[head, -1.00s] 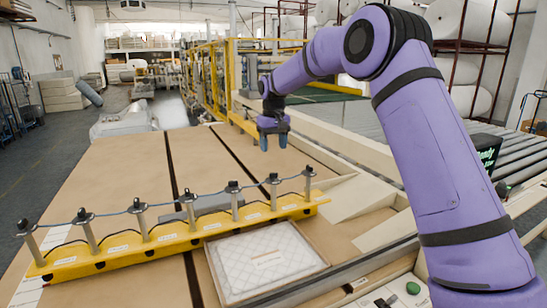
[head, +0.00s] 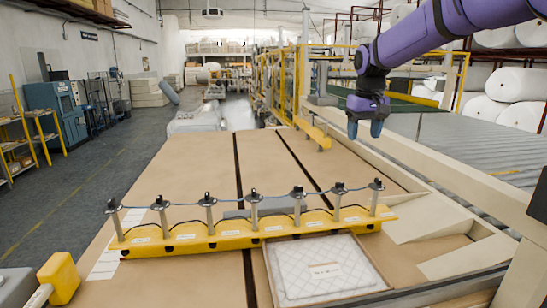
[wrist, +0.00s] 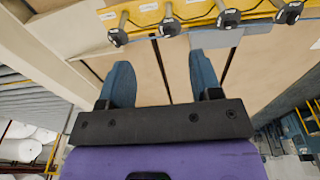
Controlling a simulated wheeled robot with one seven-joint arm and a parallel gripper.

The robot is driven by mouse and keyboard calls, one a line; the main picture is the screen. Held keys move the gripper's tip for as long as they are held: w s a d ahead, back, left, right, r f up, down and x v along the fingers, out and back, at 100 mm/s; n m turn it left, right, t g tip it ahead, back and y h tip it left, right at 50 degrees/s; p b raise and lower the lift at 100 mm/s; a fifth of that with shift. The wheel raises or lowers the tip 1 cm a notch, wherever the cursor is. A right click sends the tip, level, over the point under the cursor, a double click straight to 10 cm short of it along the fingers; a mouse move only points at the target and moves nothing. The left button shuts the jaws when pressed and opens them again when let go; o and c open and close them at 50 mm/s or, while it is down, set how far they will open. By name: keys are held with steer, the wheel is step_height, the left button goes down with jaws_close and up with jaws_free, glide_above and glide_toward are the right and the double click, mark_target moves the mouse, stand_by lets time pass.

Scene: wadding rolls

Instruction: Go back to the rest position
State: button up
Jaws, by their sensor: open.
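My gripper (head: 365,129) hangs from my purple arm at the upper right of the head view, above the right side of the table and beyond the yellow rail. Its two blue fingers are apart with nothing between them. In the wrist view, my gripper (wrist: 160,85) also shows open and empty, with the tan tabletop (wrist: 145,72) below.
A yellow rail (head: 220,241) with several metal posts joined by a blue cord lies across the tan table (head: 195,165). A framed white quilted pad (head: 310,285) lies in front of it. Cream side beams (head: 430,160) and rollers stand right. White rolls (head: 495,113) fill racks behind.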

steer(key=s+d+r+t, duration=0.15)
steer(key=s+r, duration=0.35)
steer(key=s, duration=0.7)
steer(key=s+d+f+t, duration=0.1)
steer(key=s+d+f, duration=0.1)
steer(key=s, duration=1.1)
steer(key=s+d+f+m+t, duration=0.1)
steer(key=s+f, duration=0.3)
steer(key=s, duration=1)
steer(key=shift+d+f+m+t, duration=0.15)
steer(key=shift+d+m+t, duration=0.15)
steer(key=shift+d+t, duration=0.1)
